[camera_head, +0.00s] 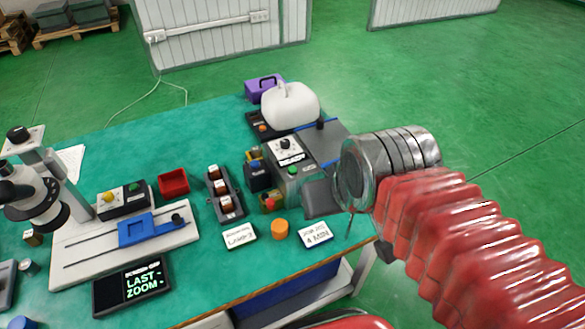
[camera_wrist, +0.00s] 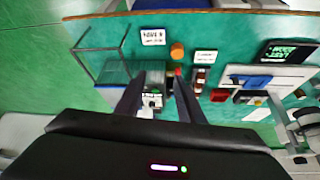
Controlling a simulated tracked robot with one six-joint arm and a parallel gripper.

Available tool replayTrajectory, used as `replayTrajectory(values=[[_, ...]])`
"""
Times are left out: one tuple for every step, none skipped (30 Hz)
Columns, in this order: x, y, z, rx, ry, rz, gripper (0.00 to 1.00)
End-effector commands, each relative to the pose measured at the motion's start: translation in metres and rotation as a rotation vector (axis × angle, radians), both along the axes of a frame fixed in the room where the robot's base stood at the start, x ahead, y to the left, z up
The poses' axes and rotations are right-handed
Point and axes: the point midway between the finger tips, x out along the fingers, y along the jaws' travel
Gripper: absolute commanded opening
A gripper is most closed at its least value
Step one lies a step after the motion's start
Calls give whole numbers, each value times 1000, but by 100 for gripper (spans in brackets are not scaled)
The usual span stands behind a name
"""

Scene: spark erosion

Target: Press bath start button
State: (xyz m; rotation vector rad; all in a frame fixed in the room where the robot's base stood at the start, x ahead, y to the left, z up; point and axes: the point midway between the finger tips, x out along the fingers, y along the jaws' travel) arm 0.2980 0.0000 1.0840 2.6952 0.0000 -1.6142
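A grey box-shaped unit (camera_head: 300,183) stands near the right end of the green-topped table, with a dial and a display that appears to read READY. A green button (camera_head: 292,170) is on its face, below the display; no label on it is readable. The button also shows in the wrist view (camera_wrist: 155,91), between my fingers. My gripper (camera_wrist: 160,77) is open and empty, its two dark fingers apart above the unit. I cannot tell whether a finger touches it. In the head view my wrist is right of the unit, and the fingertips are not clear.
A control box (camera_head: 124,201) with yellow and green buttons stands left. Close by are a rocker-switch strip (camera_head: 226,204), a red bin (camera_head: 173,183), an orange cylinder (camera_head: 280,229) and a 4 MIN card (camera_head: 315,235). A white rounded vessel (camera_head: 290,107) stands behind the unit.

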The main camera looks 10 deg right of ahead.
Motion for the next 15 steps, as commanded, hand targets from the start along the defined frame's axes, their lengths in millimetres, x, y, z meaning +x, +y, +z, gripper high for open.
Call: replayTrajectory(values=[[0,0,0,0,0,0,31],[0,0,0,0,0,0,29],[0,0,0,0,0,0,26],[0,0,0,0,0,0,24],[0,0,0,0,0,0,22],[0,0,0,0,0,0,19],[0,0,0,0,0,0,17],[0,0,0,0,0,0,15],[0,0,0,0,0,0,12],[0,0,0,0,0,0,10],[0,0,0,0,0,0,8],[0,0,0,0,0,0,5],[0,0,0,0,0,0,3],[0,0,0,0,0,0,1],[0,0,0,0,0,0,0]])
